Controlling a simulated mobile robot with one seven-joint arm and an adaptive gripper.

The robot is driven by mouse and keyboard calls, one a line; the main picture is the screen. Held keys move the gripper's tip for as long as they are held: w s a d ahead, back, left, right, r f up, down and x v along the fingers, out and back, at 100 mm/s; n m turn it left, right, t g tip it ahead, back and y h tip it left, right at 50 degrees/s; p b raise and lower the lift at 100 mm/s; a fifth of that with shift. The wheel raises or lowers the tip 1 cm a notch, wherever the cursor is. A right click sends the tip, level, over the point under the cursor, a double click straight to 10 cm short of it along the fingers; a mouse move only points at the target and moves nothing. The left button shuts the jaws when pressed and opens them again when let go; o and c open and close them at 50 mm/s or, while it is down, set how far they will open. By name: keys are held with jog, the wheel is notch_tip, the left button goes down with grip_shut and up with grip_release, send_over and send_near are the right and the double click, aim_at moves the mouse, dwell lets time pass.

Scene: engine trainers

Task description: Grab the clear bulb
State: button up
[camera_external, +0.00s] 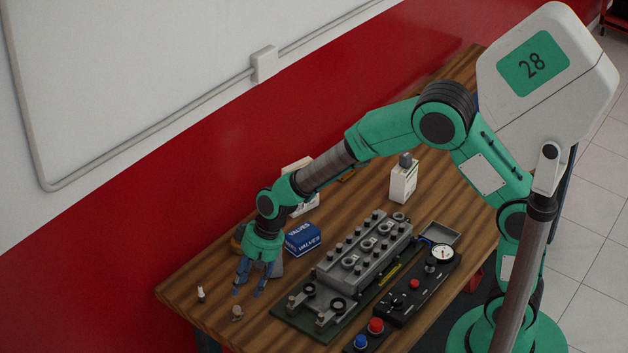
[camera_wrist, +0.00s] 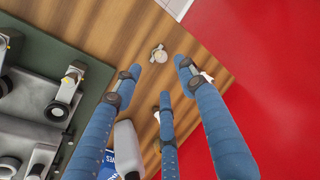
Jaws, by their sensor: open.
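A small pale, glassy-looking piece, which seems to be the clear bulb (camera_external: 237,312), lies on the wooden bench near its front left end. In the wrist view the bulb (camera_wrist: 159,53) shows just beyond the gap between my blue fingertips, touching none of them. My gripper (camera_external: 250,288) points down above the bench, behind the bulb in the outside view. In the wrist view my gripper (camera_wrist: 158,76) has its fingers spread and nothing between them. The bulb is too small to make out in detail.
A small white piece (camera_external: 201,293) stands left of the bulb; a finger partly covers it in the wrist view (camera_wrist: 208,77). A blue VALVES box (camera_external: 303,238) and the engine trainer on its green board (camera_external: 290,318) are to the right. The red wall (camera_external: 120,245) runs behind the bench.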

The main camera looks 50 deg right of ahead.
aim_at(235, 312)
jog(key=shift+x, duration=1.75)
jog(key=shift+f+b, duration=0.15)
jog(key=shift+b, duration=0.15)
jog(key=shift+b+x, duration=0.7)
jog(key=shift+x, duration=1.8)
jog(key=shift+w+a, duration=0.1)
jog(key=shift+a, duration=0.05)
jog(key=c, duration=0.9)
